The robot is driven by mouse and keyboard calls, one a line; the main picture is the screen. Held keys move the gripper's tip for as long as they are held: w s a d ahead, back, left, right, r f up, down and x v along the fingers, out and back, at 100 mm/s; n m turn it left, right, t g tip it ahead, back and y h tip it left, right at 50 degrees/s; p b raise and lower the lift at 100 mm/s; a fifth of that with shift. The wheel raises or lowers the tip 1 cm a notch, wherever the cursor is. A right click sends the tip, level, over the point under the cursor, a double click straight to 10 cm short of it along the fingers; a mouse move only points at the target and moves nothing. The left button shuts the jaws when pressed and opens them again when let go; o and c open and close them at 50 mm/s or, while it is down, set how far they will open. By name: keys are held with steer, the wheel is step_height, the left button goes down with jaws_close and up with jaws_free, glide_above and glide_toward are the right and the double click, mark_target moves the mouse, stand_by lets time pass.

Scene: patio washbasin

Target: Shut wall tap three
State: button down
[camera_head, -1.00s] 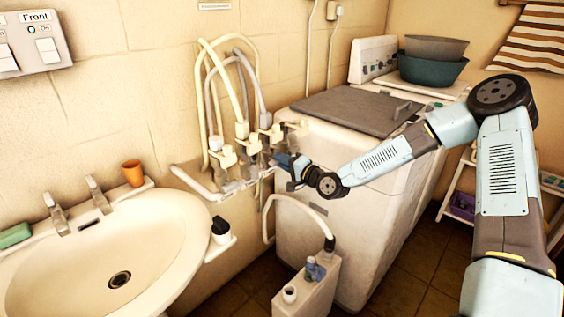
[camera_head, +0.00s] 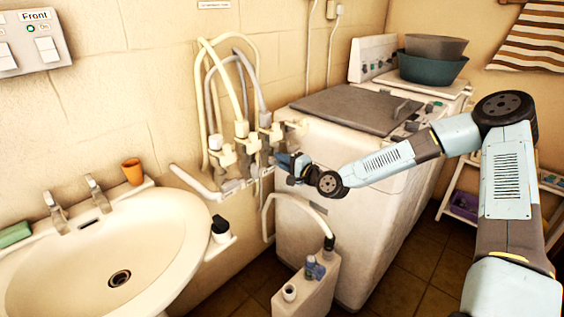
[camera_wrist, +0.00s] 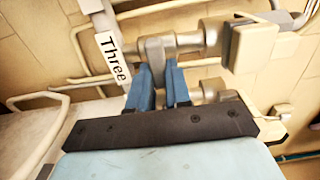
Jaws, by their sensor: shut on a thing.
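A row of wall taps with hoses (camera_head: 241,150) stands on the tiled wall between the basin and the washing machine. In the wrist view, a white tag reading "Three" (camera_wrist: 113,60) hangs just left of wall tap three, whose grey metal body (camera_wrist: 188,42) runs across the upper middle. My gripper (camera_wrist: 154,72) has its blue fingers shut on the grey tap handle (camera_wrist: 152,50). In the head view my gripper (camera_head: 284,160) is at the right end of the tap row, and the handle is too small to make out there.
The washing machine (camera_head: 345,190) stands close to the right of the taps. The washbasin (camera_head: 160,235) with an orange cup (camera_head: 132,172) is at left. Pale pipes and hoses crowd the wall around the taps.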

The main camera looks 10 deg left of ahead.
steer(key=c, duration=1.4)
jaws_free()
steer(key=shift+w+d+f, duration=0.1)
steer(key=shift+d+f, duration=0.05)
steer(key=shift+f, duration=0.1)
steer(key=o, duration=0.3)
steer(key=shift+r, duration=0.1)
steer(key=shift+o, duration=0.2)
steer(key=v, duration=1.3)
steer(key=shift+s+d, duration=0.25)
steer(key=shift+s, duration=0.05)
